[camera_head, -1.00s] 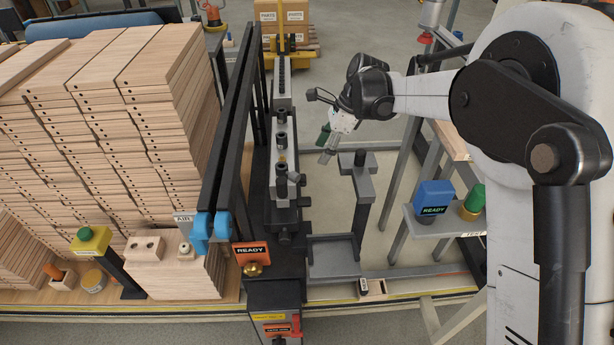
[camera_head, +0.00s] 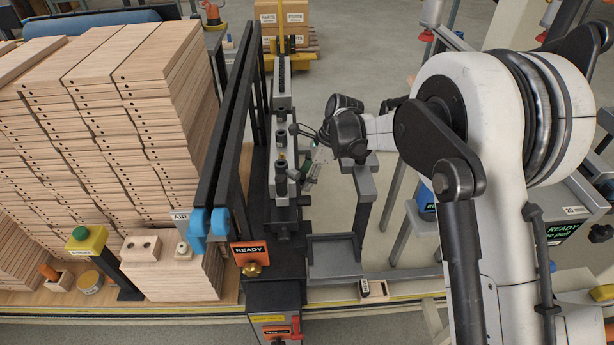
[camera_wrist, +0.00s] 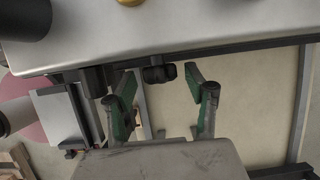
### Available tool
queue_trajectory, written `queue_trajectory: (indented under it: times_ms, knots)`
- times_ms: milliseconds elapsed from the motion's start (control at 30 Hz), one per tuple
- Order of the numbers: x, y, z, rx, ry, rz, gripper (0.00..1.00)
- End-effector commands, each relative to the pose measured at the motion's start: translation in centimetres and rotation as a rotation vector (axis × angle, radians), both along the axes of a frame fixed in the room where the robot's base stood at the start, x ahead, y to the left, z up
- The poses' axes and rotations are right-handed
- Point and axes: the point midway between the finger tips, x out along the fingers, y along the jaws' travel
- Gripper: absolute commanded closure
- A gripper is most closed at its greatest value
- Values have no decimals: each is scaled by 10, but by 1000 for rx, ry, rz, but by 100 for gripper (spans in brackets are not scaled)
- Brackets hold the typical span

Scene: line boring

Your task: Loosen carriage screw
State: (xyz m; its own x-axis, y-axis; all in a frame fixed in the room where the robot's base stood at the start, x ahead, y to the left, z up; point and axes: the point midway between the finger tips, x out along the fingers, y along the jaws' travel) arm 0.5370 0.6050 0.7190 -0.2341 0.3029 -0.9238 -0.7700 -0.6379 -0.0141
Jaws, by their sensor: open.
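The boring unit is a grey rail (camera_head: 284,100) with several carriages carrying dark upright cylinders, such as the nearest one (camera_head: 281,186). My gripper (camera_head: 308,178) is beside the right side of this rail, near the closer carriages. In the wrist view my gripper (camera_wrist: 160,82) is open, with a green-padded finger on each side. A dark ribbed knob (camera_wrist: 159,74), which looks like a carriage screw, sits at the edge of a grey body, between the fingertips in the picture. Contact cannot be told. My wrist partly hides the fingers in the head view.
Stacked drilled boards (camera_head: 110,120) fill the left side, with black fence bars (camera_head: 228,130) between them and the rail. A grey post stand (camera_head: 363,195) is right of the rail, close to my wrist. A grey tray (camera_head: 333,255) lies in front.

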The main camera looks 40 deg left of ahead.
Motion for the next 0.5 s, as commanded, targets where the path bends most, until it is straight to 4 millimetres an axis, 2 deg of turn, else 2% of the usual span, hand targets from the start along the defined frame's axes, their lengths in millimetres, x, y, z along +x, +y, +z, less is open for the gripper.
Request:
queue_trajectory:
  times_ms: [100, 433, 500]
  knots:
    - [0, 0, 0, 0, 0, 0, 52]
    - [0, 0, 0, 0, 0, 0, 95]
    - [0, 0, 0, 1, -1, 0, 95]
